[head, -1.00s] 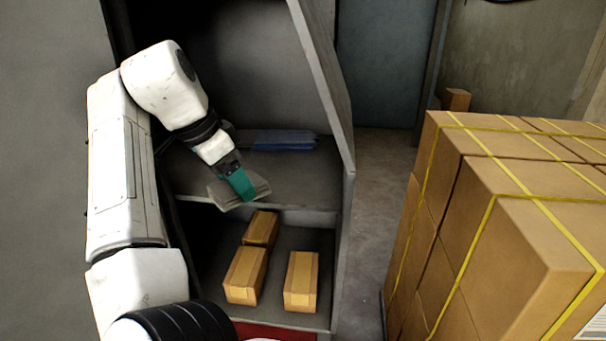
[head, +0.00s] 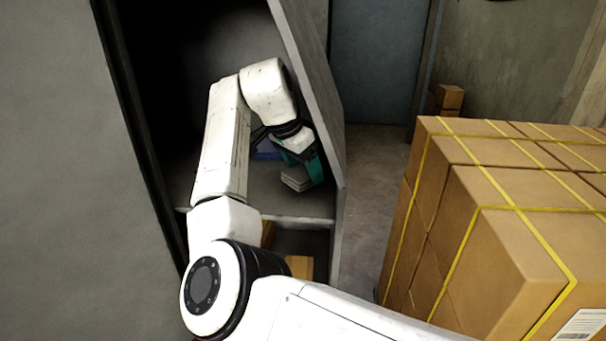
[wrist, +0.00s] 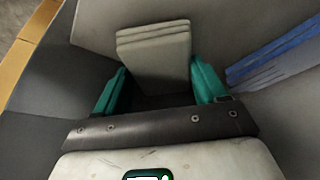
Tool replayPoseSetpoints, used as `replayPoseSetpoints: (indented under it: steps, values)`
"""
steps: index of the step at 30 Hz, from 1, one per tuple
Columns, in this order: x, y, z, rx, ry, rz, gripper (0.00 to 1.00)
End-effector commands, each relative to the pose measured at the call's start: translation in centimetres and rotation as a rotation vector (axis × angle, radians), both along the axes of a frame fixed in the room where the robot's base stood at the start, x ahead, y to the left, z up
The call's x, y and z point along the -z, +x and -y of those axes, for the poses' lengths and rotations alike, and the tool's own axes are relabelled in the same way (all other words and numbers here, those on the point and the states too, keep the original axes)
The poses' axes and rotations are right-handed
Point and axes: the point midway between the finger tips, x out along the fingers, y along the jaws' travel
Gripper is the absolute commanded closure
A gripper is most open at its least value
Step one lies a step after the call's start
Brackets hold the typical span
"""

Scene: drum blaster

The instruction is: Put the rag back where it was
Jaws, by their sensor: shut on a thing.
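The rag (head: 296,180) is a grey folded cloth in my gripper (head: 311,168), inside the open cabinet, over the right part of the upper shelf (head: 290,208). In the wrist view the layered rag (wrist: 155,45) sits between the teal fingers of my gripper (wrist: 160,75), which are shut on it. I cannot tell whether the rag touches the shelf. A blue flat thing (head: 268,153) lies on the shelf behind, partly hidden by my arm; it also shows at the right of the wrist view (wrist: 275,58).
Small cardboard boxes (head: 300,266) stand on the lower level, partly hidden by my arm. A large strapped stack of cartons (head: 480,215) stands to the right, with floor between.

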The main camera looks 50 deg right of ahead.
Motion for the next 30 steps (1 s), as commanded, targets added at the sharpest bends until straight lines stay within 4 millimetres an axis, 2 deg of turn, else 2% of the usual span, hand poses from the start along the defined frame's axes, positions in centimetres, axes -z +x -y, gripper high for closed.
replayPoseSetpoints:
  steps: [7, 16, 17, 25, 30]
  values:
    - [2.8, 0.0, -0.1, -0.001, 0.0, -0.002, 0.68]
    - [3.2, 0.0, -0.1, -0.001, 0.0, -0.001, 0.68]
    - [3.3, 0.0, -0.1, -0.001, 0.0, -0.001, 0.28]
    - [3.2, 0.0, -0.1, -0.001, 0.0, -0.001, 0.02]
    - [3.2, 0.0, -0.1, -0.001, 0.001, -0.001, 0.02]
